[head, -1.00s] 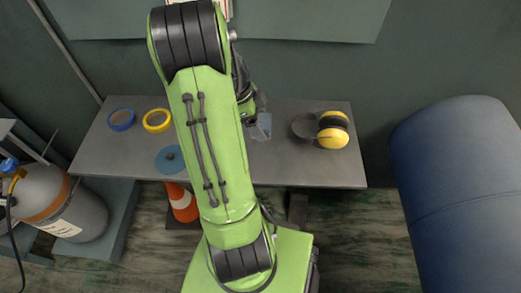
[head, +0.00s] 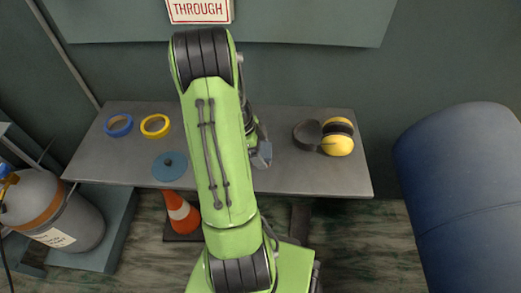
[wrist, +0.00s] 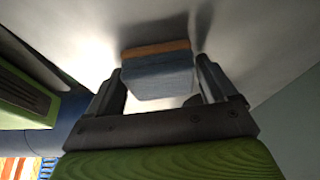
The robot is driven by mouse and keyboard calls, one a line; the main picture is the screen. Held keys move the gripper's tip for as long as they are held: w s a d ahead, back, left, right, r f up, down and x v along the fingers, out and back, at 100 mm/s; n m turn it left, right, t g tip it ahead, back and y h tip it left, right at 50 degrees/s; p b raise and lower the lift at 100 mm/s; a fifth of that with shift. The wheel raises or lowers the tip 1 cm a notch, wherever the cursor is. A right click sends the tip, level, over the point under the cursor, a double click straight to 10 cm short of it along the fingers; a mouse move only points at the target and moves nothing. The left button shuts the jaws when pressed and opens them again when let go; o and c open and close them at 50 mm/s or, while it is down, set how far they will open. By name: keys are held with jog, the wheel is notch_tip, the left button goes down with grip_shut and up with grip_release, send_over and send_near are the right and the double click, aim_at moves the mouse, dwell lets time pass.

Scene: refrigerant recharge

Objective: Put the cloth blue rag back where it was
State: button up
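The blue cloth rag (wrist: 158,78) is a folded block with an orange-brown band along its far edge. In the wrist view it sits between the two finger ends of my gripper (wrist: 160,75), which appear shut on it. In the head view the rag (head: 263,154) shows as a small grey-blue patch just right of my arm, over the grey table (head: 310,178). My arm hides most of the gripper there. A pale grey surface with shadows lies beyond the rag in the wrist view; the gap to it is hard to judge.
A cone (head: 183,213), gas cylinder (head: 60,218) and blue seat (head: 462,190) stand around.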

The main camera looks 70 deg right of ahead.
jog(key=shift+o, duration=1)
jog(key=shift+r, duration=0.15)
jog(key=w+a+r+n+t+h+p, duration=0.1)
jog(key=w+a+r+n+p, duration=0.15)
jog(key=w+r, duration=0.45)
jog(key=w+a+r+n+t+p, duration=0.1)
jog(key=w+a+r+n, duration=0.3)
jog(key=r, duration=0.6)
jog(key=w+a+r+n+t, duration=0.2)
jog(key=a+r+n, duration=0.1)
jog(key=a+n, duration=0.25)
jog(key=w+a+r+n+t, duration=0.2)
jog(key=a+r+n, duration=0.1)
jog(key=a+n, duration=0.3)
jog(key=s+a+r+n+t+y, duration=0.1)
jog(key=s+a+n+t, duration=0.1)
jog(key=a+n, duration=0.5)
jog(key=s+a+r+n+t+y, duration=0.1)
jog(key=s+a+n+t, duration=0.1)
jog(key=a+n, duration=0.6)
jog(key=shift+s+a+r, duration=0.35)
jog(key=shift+s+a, duration=0.1)
jog(key=shift+a, duration=0.35)
